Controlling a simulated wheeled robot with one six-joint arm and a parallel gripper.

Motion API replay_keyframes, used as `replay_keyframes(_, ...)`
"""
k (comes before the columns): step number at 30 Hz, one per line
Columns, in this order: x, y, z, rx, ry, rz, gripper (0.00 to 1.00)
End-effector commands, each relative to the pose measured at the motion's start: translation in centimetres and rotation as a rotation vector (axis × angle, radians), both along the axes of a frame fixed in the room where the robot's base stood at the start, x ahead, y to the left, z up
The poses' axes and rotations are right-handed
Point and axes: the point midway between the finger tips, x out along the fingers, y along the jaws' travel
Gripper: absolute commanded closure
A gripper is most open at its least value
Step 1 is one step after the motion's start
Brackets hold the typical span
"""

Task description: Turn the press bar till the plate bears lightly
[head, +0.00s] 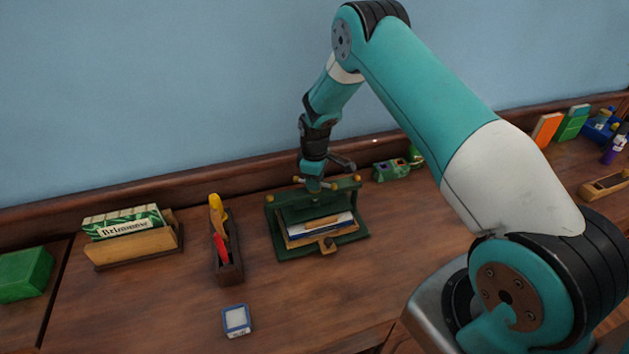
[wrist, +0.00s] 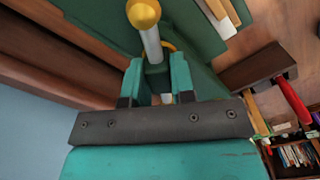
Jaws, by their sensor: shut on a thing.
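A green press (head: 283,249) stands on the wooden desk top. A stack of paper or a book with a blue edge (head: 330,227) lies in it beneath the dark green plate (head: 305,211). I cannot tell whether the plate touches the stack. My gripper (head: 313,180) is above the press, pointing down at its top centre. In the wrist view, the grey press bar (wrist: 152,45) with a yellow ball end (wrist: 143,12) runs in between the two teal fingers of my gripper (wrist: 158,78). The fingers are closed on the bar near its middle; the exact contact is partly hidden.
A dark narrow tray (head: 230,268) with yellow and red tools stands left of the press. A wooden letter holder (head: 140,247) is farther left. A small blue-rimmed square (head: 236,320) lies in front. A green item (head: 390,170) sits behind right.

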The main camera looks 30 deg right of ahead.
Motion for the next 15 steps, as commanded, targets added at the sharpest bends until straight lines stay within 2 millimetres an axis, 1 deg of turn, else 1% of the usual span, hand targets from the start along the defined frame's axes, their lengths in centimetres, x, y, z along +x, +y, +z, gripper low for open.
replay_keyframes(8,0.01,-0.03,-0.19,-0.001,-0.001,-0.089,1.0)
replay_keyframes(15,0.06,-0.04,-0.32,-0.001,-0.002,-0.275,1.0)
